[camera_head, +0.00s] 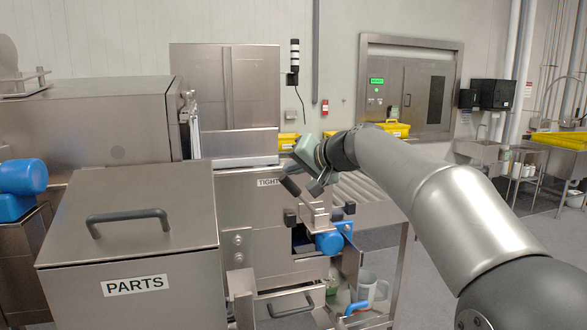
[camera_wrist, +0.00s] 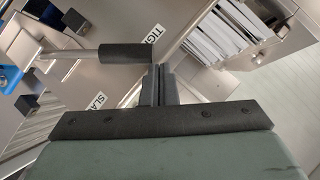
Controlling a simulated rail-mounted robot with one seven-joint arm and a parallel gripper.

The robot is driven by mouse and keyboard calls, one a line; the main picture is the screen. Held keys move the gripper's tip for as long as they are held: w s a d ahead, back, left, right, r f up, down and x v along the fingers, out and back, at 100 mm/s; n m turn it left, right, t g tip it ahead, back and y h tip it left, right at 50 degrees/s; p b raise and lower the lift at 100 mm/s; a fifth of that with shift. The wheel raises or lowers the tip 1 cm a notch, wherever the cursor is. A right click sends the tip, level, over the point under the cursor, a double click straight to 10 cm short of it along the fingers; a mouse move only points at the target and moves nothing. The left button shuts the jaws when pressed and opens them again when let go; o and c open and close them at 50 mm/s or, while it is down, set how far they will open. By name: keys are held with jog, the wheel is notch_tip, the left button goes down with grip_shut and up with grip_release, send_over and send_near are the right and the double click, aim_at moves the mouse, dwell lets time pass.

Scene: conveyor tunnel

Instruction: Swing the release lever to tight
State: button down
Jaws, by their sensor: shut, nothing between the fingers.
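The release lever has a black grip (camera_head: 290,187) on a bare metal rod. In the head view the grip tilts up to the left, its tip beside the TIGHT label (camera_head: 268,182). In the wrist view the black grip (camera_wrist: 140,53) lies across the upper part, close to the TIGHT label (camera_wrist: 152,35); the SLACK label (camera_wrist: 97,99) is lower left. My gripper (camera_head: 318,188) is shut and empty beside the grip. In the wrist view its fingertips (camera_wrist: 157,70) are at the grip's lower edge; I cannot tell whether they touch it.
A PARTS bin (camera_head: 130,250) with a handled lid stands at the front left. A blue part (camera_head: 329,242) sits below the lever. A roller conveyor (camera_head: 365,192) runs behind my arm. A jug (camera_head: 366,288) stands low, near the machine's right side. Floor is open at the right.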

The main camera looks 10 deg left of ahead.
jog(key=w+r+v, duration=0.1)
jog(key=r+v, duration=0.1)
jog(key=v, duration=1)
jog(key=shift+w+d+r+p, duration=0.15)
jog(key=shift+d+r+p, duration=0.2)
jog(key=shift+r, duration=0.1)
jog(key=s+d+f+g+h, duration=0.1)
jog(key=s+d+f+h, duration=0.15)
jog(key=f, duration=0.45)
jog(key=s+d+f+m+g+h, duration=0.1)
jog(key=s+f+g, duration=0.1)
jog(key=s+f, duration=0.35)
jog(key=s+d+f+g+h, duration=0.1)
jog(key=s+d+f+h, duration=0.1)
jog(key=f, duration=0.7)
jog(key=s+d+f+g+h, duration=0.2)
jog(key=s+d+f, duration=0.2)
jog(key=s+f, duration=0.6)
jog(key=s+d+f+n+g+h, duration=0.1)
jog(key=s+d+f, duration=0.4)
jog(key=s+f, duration=0.5)
jog(key=s+g+h, duration=0.1)
jog(key=s+g, duration=0.1)
jog(key=shift+s, duration=0.3)
jog(key=shift+f+h, duration=0.1)
jog(key=shift+h, duration=0.15)
